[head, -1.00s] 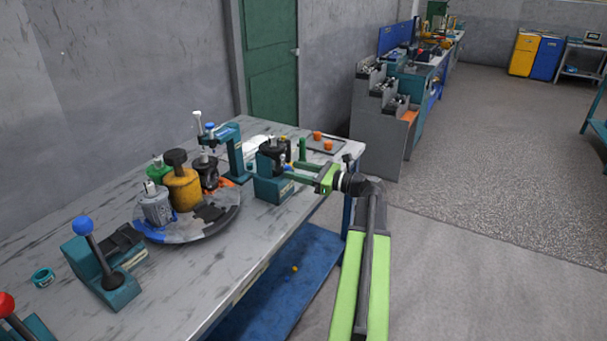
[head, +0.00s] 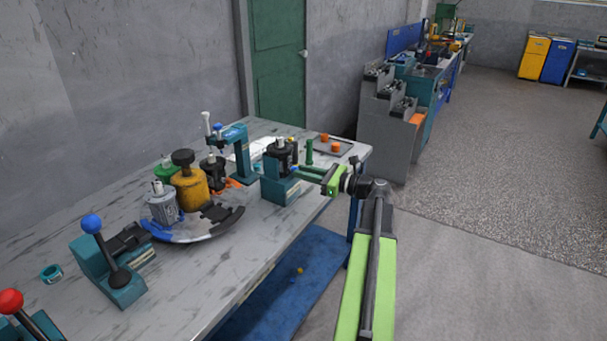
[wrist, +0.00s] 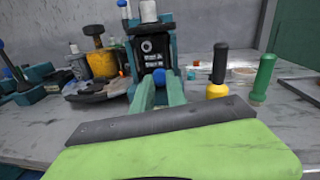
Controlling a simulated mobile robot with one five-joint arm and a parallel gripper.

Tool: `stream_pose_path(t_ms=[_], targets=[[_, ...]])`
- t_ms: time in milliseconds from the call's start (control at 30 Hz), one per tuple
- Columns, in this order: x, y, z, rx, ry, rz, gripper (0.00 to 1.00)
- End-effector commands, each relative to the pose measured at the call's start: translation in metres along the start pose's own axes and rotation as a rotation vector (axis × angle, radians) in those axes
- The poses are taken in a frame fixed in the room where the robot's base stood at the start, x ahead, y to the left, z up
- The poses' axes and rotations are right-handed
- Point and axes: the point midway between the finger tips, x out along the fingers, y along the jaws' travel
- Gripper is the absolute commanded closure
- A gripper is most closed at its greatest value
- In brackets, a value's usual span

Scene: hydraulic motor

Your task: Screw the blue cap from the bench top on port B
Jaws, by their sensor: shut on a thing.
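The black motor (head: 283,157) with a silver shaft stands upright in a teal fixture (head: 279,190) on the bench. In the wrist view the motor (wrist: 150,50) is straight ahead, with a round pale mark on its face. My gripper (head: 297,169) reaches in from the right, level with the motor's side. Its two green fingers are shut on the small blue cap (wrist: 159,76) at the fingertips, right in front of the motor's lower face. I cannot tell whether the cap touches the motor. The port behind it is hidden, and no port letter is readable.
A yellow-and-black screwdriver (wrist: 218,72) and a green-handled tool (wrist: 263,77) stand right of the fixture. A dark tray (head: 333,150) holds orange pieces. A round turntable (head: 205,232) with several motors is left. A blue-knobbed lever (head: 93,225) stands front left.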

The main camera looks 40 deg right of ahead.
Motion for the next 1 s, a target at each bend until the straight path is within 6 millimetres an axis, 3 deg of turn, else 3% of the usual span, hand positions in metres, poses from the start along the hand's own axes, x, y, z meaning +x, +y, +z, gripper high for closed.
stream_pose_path(t_ms=[233, 467, 667, 700, 800, 1000], targets=[[-0.0003, -0.0002, 0.0, 0.004, 0.0, 0.0, 1.0], [0.0004, -0.0001, 0.0, 0.25, 0.0, 0.0, 1.0], [0.0006, -0.0001, 0.0001, 0.272, 0.0, 0.0, 1.0], [0.0007, 0.0, 0.0001, 0.271, 0.0, 0.0, 0.84], [0.0006, 0.0, 0.0001, 0.27, 0.0, 0.0, 0.71], [0.0005, 0.0, 0.0, 0.269, 0.0, 0.0, 0.69]])
